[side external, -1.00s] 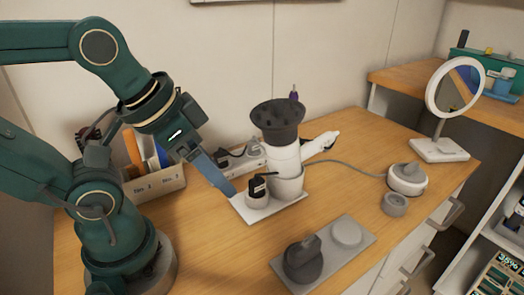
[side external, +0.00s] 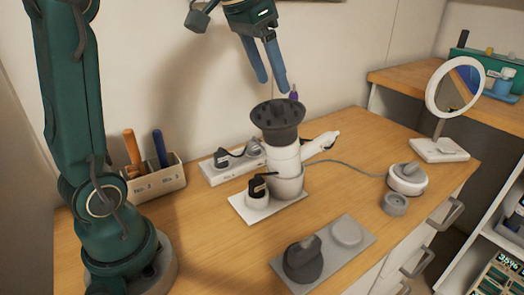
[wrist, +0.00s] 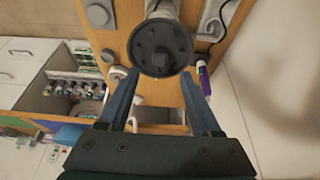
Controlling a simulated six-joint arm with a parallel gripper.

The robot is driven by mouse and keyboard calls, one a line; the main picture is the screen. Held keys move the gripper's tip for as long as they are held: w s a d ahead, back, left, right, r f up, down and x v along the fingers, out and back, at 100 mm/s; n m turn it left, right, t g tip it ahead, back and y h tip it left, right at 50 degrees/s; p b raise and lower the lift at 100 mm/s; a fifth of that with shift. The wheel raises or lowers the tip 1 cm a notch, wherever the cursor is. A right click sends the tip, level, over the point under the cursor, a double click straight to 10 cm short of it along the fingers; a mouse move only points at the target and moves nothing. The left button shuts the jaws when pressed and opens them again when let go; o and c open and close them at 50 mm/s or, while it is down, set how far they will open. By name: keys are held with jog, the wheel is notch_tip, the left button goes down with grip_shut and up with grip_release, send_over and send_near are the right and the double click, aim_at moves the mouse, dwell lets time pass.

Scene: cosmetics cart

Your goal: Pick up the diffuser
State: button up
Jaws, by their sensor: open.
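The diffuser (side external: 277,113) is a dark grey, wide round head with short prongs on its top face. It sits on the upper end of a white hair dryer (side external: 286,158), which stands upright in a white holder. In the wrist view the diffuser (wrist: 160,48) shows as a dark disc just beyond my fingertips. My gripper (side external: 274,87) is above the diffuser, with its blue fingers pointing down, apart and empty. In the wrist view my gripper (wrist: 161,76) has a clear gap between its fingers. Nothing touches the diffuser from above.
A dark nozzle-like piece (side external: 303,260) sits on a grey tray (side external: 330,262) in front. An organizer box (side external: 156,184) with tools stands at left, a white strip (side external: 231,168) behind the dryer. A round mirror (side external: 456,88) is at right. Bare wood lies between the trays.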

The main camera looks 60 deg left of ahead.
aim_at(279, 99)
jog(key=shift+x, duration=2.15)
grip_shut()
